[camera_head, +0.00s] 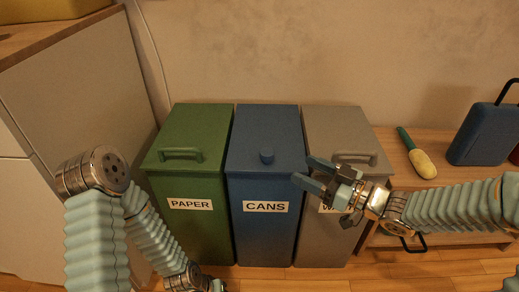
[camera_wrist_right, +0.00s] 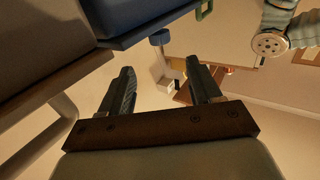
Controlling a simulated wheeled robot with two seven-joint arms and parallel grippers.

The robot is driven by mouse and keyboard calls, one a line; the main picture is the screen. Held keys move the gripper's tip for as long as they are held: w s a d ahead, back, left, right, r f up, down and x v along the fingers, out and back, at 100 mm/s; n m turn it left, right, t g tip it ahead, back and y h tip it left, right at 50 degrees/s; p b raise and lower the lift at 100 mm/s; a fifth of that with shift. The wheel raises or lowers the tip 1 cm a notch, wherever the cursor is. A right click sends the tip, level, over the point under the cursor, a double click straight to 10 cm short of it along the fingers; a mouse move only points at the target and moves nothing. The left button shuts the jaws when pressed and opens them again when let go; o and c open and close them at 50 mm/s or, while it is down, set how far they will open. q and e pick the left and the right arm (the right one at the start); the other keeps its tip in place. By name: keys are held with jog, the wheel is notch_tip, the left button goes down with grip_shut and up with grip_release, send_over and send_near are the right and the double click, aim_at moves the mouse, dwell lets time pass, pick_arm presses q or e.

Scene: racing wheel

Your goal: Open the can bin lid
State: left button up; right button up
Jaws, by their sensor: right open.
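The blue can bin (camera_head: 262,225) stands in the middle of three bins, with a white "CANS" label on its front. Its lid (camera_head: 268,125) is closed, with a round blue knob (camera_head: 266,156) near the front edge. My right gripper (camera_head: 304,170) is open and empty, just right of the knob, in front of the grey bin. In the right wrist view the knob (camera_wrist_right: 160,37) shows beyond the gap between the open fingers (camera_wrist_right: 162,70), apart from them. My left gripper (camera_head: 215,285) is low at the bottom edge, mostly cut off.
The green paper bin (camera_head: 188,215) stands left and the grey bin (camera_head: 318,245) right, both with closed lids and bar handles. A cabinet (camera_head: 75,95) is at left. A low wooden bench (camera_head: 400,160) at right holds a green-and-yellow object (camera_head: 422,162) and a blue case (camera_head: 482,135).

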aim_at(266, 151)
jog(key=b+x, duration=0.1)
jog(key=x, duration=1.1)
jog(key=shift+a, duration=0.1)
jog(key=shift+c, duration=0.4)
grip_shut()
